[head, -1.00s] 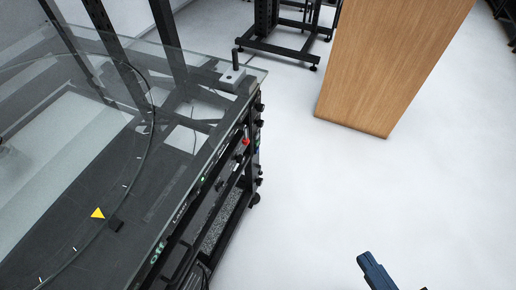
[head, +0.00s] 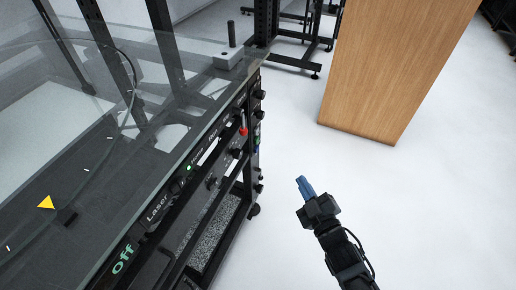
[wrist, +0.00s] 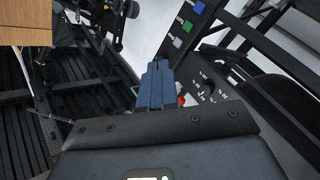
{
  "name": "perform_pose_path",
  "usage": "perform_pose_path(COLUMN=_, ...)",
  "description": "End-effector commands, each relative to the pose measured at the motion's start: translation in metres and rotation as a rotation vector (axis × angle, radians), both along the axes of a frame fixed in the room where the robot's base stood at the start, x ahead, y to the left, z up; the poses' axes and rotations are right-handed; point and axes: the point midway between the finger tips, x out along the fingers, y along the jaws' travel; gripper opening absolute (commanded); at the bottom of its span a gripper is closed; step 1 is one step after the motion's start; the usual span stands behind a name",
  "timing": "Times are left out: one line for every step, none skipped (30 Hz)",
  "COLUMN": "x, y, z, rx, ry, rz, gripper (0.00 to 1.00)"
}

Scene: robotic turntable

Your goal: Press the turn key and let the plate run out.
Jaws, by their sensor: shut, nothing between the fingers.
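My gripper (head: 303,184) is shut and empty, its blue fingers together over the white floor to the right of the bench front. It also shows in the wrist view (wrist: 157,72), pointing toward the panel.
The bench front carries black knobs, a red knob or switch (head: 243,131) and the lettering "Laser" and "Off". A grey block with a black post (head: 229,58) stands on the glass corner. A wooden cabinet (head: 390,70) stands at the back right. The floor between is clear.

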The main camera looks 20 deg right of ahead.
Motion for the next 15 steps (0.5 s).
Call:
perform_pose_path(x=0.02, y=-0.006, z=-0.013, rx=-0.026, ry=-0.012, rz=0.0, gripper=0.0)
perform_pose_path(x=0.03, y=-0.009, z=-0.016, rx=-0.041, ry=-0.017, rz=0.0, gripper=0.0)
perform_pose_path(x=0.043, y=-0.013, z=-0.02, rx=-0.061, ry=-0.023, rz=0.002, gripper=0.0)
perform_pose_path(x=0.053, y=-0.015, z=-0.022, rx=-0.076, ry=-0.027, rz=0.003, gripper=0.0)
perform_pose_path(x=0.061, y=-0.018, z=-0.025, rx=-0.09, ry=-0.031, rz=0.004, gripper=0.0)
perform_pose_path(x=0.072, y=-0.022, z=-0.028, rx=-0.108, ry=-0.035, rz=0.005, gripper=0.0)
perform_pose_path(x=0.08, y=-0.024, z=-0.029, rx=-0.12, ry=-0.039, rz=0.006, gripper=0.0)
perform_pose_path(x=0.087, y=-0.027, z=-0.03, rx=-0.131, ry=-0.042, rz=0.006, gripper=0.0)
perform_pose_path(x=0.095, y=-0.029, z=-0.031, rx=-0.145, ry=-0.045, rz=0.007, gripper=0.0)
perform_pose_path(x=0.101, y=-0.031, z=-0.032, rx=-0.154, ry=-0.048, rz=0.008, gripper=0.0)
perform_pose_path(x=0.105, y=-0.033, z=-0.033, rx=-0.163, ry=-0.048, rz=0.008, gripper=0.0)
perform_pose_path(x=0.111, y=-0.035, z=-0.033, rx=-0.172, ry=-0.052, rz=0.008, gripper=0.0)
perform_pose_path(x=0.114, y=-0.036, z=-0.033, rx=-0.178, ry=-0.052, rz=0.009, gripper=0.0)
perform_pose_path(x=0.116, y=-0.037, z=-0.033, rx=-0.182, ry=-0.053, rz=0.009, gripper=0.0)
perform_pose_path(x=0.119, y=-0.038, z=-0.033, rx=-0.186, ry=-0.055, rz=0.01, gripper=0.0)
